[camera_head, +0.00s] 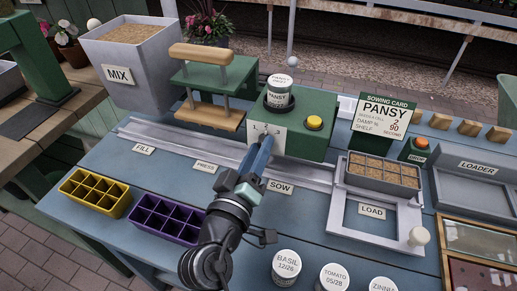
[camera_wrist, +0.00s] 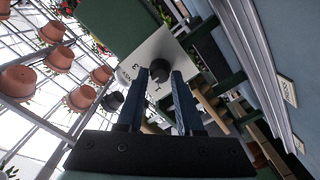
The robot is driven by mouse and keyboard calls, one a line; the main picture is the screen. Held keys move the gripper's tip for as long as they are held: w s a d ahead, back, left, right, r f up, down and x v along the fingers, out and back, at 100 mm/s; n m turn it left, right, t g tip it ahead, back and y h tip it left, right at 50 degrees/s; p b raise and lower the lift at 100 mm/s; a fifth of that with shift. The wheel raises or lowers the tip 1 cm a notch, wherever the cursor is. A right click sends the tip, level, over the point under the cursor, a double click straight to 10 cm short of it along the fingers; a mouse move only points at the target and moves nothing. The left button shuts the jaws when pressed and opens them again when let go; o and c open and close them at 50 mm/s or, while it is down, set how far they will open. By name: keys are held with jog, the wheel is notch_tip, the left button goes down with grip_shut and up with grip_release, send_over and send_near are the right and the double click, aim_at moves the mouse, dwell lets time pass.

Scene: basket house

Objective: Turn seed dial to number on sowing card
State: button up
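The seed dial is a dark round knob (camera_wrist: 159,68) on a white number plate (camera_head: 280,140), on the front of the green sowing unit (camera_head: 314,141). My gripper (camera_head: 262,143) is at the plate and hides the knob in the head view. In the wrist view my gripper (camera_wrist: 160,77) has its two blue fingers apart, with the knob between their tips and a narrow gap seeming to show. The dial's setting is unclear. The sowing card (camera_head: 388,122) reads PANSY, with a 2 beside the seeds-a-cell line and a 90 below it.
A pansy seed tin (camera_head: 279,91) sits on the unit beside a yellow button (camera_head: 314,123). A filled tray (camera_head: 383,174) rests on the load frame (camera_head: 350,215) at right. Yellow (camera_head: 95,192) and purple (camera_head: 166,218) trays lie left. Seed tins stand at the front edge.

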jog(key=o, duration=0.3)
jog(key=shift+o, duration=0.2)
jog(key=b+v, duration=0.1)
jog(key=v, duration=1.2)
jog(key=shift+b, duration=0.3)
